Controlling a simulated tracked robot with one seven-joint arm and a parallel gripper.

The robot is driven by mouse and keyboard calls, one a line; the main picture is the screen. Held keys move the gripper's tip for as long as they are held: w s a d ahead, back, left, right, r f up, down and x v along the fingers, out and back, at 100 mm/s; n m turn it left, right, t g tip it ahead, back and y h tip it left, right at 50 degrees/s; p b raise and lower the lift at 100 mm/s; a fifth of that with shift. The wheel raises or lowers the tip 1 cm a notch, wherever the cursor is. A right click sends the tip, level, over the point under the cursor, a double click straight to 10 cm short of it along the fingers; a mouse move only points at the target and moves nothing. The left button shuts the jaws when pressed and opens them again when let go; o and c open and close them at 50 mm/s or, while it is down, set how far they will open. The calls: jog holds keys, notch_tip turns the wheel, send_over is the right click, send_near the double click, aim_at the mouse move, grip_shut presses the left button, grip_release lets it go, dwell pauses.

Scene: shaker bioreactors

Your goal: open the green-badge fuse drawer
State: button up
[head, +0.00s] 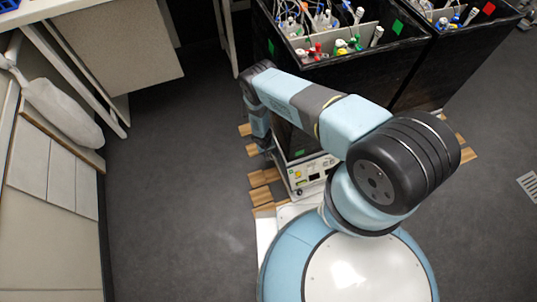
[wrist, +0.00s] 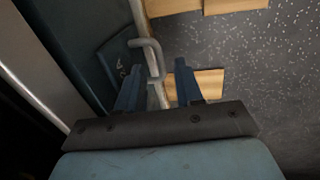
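The green-badge shaker (head: 345,75) is a dark box with a green badge (head: 397,27) at its top right. Its lower front panel (head: 312,176) carries a yellow button and small controls, partly behind my arm. In the wrist view, a bent grey metal handle (wrist: 151,50) stands out beside a dark panel (wrist: 118,62) with small light marks, which may be the fuse drawer front. My gripper (wrist: 158,76) is open, with the handle's lower end between its two blue fingers. I cannot tell whether either finger touches it. My fingers are not clear in the head view.
A second dark shaker with a red badge (head: 489,8) stands to the right. Wooden slats (head: 264,178) lie under the green-badge unit. A pale cabinet (head: 50,180) lines the left side. The grey floor (head: 180,200) between is clear.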

jog(key=shift+d+f, duration=0.15)
jog(key=shift+f, duration=0.7)
grip_shut()
dwell(1.0)
